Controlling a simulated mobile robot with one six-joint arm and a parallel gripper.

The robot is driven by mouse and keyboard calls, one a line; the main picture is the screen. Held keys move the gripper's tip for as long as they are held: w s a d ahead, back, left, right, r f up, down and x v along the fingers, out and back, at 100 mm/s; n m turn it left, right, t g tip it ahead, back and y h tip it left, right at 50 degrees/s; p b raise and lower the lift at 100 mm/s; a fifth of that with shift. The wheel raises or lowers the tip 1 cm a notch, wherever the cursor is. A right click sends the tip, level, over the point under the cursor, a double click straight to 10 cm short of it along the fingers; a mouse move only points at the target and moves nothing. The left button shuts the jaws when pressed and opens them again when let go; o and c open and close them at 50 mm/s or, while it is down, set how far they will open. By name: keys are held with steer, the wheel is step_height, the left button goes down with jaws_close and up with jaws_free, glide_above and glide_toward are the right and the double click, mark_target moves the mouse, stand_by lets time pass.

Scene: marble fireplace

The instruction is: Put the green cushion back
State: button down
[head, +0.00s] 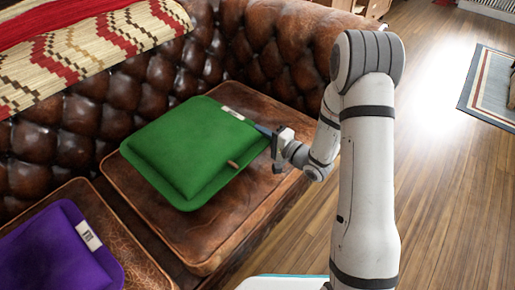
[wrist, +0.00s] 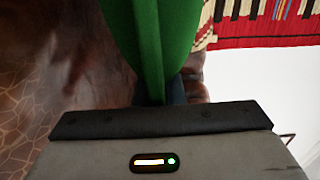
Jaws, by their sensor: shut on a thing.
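The green cushion (head: 192,150) is above or on the right brown leather seat (head: 230,235) of the sofa, lying nearly flat with its white label at the upper right edge. I cannot tell whether it touches the seat. My gripper (head: 266,133) reaches in from the right and is shut on the cushion's right edge. In the wrist view the green cushion (wrist: 150,45) runs up from between the jaws, which are mostly hidden behind the gripper body.
A purple cushion (head: 55,255) with a white label lies on the left seat. A red and cream patterned blanket (head: 85,50) covers the tufted backrest (head: 60,140). The sofa arm (head: 285,50) rises behind the right seat.

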steer(key=shift+f+b, duration=0.9)
steer(key=shift+f, duration=1.5)
steer(key=shift+f, duration=0.2)
steer(key=c, duration=1.5)
jaws_free()
